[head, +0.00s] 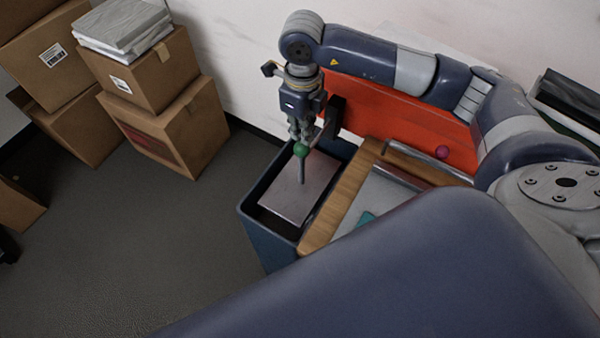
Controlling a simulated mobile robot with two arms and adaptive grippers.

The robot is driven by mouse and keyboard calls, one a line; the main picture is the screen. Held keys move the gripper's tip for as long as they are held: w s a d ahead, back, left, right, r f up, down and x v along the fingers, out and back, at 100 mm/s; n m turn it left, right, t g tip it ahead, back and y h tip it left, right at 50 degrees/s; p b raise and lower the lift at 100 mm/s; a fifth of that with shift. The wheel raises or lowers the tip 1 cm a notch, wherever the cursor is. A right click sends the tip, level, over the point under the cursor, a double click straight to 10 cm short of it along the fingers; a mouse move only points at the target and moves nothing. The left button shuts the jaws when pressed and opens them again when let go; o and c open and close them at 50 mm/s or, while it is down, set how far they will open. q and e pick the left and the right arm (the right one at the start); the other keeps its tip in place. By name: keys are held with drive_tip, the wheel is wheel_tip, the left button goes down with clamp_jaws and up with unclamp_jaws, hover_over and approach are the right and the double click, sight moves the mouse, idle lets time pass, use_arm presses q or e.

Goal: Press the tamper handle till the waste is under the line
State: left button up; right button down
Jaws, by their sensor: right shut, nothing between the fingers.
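The tamper is a flat metal plate (285,207) with a thin upright rod and a green ball knob (301,151) as its handle. The plate lies inside a dark blue bin (262,236), with its upper side showing below the rim. My right gripper (301,138) is shut and empty, pointing down right over the knob. Its fingertips look to be at the top of the knob, but I cannot tell whether they touch. The waste and the line are hidden from this view. My left gripper is out of view.
A wood-edged counter (342,205) adjoins the bin on the right, with a metal tray and a teal item (366,218). A red panel (385,110) stands behind, with a pink ball (442,152) in front. Cardboard boxes (172,130) stand left. The floor between is clear.

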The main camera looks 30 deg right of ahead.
drive_tip(key=shift+r+p, duration=0.9)
drive_tip(key=shift+r, duration=1.1)
